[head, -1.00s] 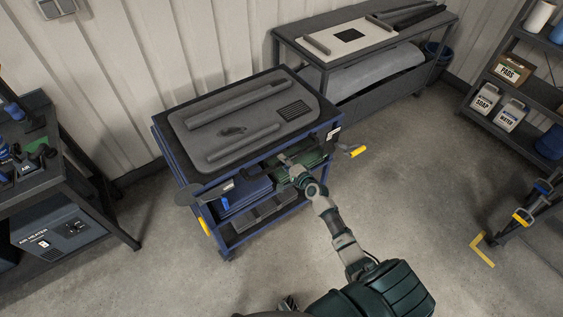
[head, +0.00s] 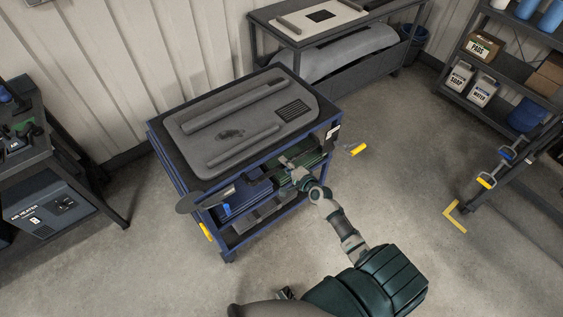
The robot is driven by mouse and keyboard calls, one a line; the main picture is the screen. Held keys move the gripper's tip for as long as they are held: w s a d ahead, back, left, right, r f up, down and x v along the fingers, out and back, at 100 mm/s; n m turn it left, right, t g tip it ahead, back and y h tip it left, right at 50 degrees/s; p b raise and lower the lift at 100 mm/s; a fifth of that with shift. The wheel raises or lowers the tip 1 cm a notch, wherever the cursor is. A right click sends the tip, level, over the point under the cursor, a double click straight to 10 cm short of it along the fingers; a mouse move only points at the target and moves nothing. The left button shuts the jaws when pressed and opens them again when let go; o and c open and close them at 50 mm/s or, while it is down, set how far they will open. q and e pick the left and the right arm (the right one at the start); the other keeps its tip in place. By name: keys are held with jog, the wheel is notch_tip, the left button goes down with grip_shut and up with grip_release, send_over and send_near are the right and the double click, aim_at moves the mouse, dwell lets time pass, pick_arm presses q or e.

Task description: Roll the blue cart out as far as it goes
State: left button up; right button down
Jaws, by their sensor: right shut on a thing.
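The blue cart (head: 232,252) stands in the middle of the head view, clear of the wall. It has a dark top, blue posts and lower shelves. A grey panel with two long bars (head: 240,130) lies on top. My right gripper (head: 288,164) is at the cart's near side, just under the top edge, and is shut on the cart there. Its fingertips are small and partly hidden by the wrist. A small dark part at the bottom edge may be my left gripper (head: 284,293); its jaws cannot be made out.
A workbench with an air heater (head: 50,212) stands at the left. A grey table (head: 258,38) is behind the cart by the wall. A shelf with soap and water jugs (head: 459,76) is at the right. Open floor lies right of the cart, with a yellow corner mark (head: 455,217).

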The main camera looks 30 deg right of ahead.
jog(key=shift+s+d, duration=0.25)
jog(key=shift+d, duration=0.2)
jog(key=shift+f, duration=0.1)
jog(key=c, duration=1.2)
grip_release()
jog(key=shift+o, duration=1.2)
jog(key=shift+s+d, duration=0.15)
jog(key=shift+s, duration=0.05)
jog(key=shift+d, duration=0.15)
jog(key=v, duration=1.2)
jog(key=shift+f, duration=0.2)
jog(key=shift+r, duration=0.1)
